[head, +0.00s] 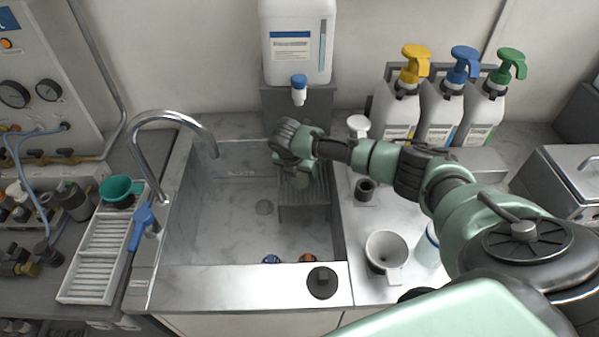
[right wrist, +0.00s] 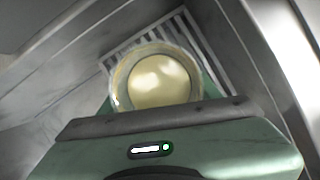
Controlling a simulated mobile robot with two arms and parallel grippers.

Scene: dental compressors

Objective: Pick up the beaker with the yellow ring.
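A round, clear vessel with pale yellow at its rim and inside, which looks like the beaker with the yellow ring (right wrist: 157,80), shows from above in the right wrist view. It is over or on a slatted rack. My right gripper (head: 303,187) is low in the sink, over the rack at its right side, and its hand hides the beaker in the head view. Green finger parts show close on both sides of the beaker in the wrist view. Whether they touch it is unclear. My left gripper is not in view.
The sink (head: 225,225) has a curved faucet (head: 170,118) at left and slatted rack (head: 303,212) at right. Blue-topped (head: 271,259) and orange-topped (head: 307,257) items sit by its front wall. Pump bottles (head: 440,105), a white funnel-like cup (head: 386,250) and a large jug (head: 298,40) stand around.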

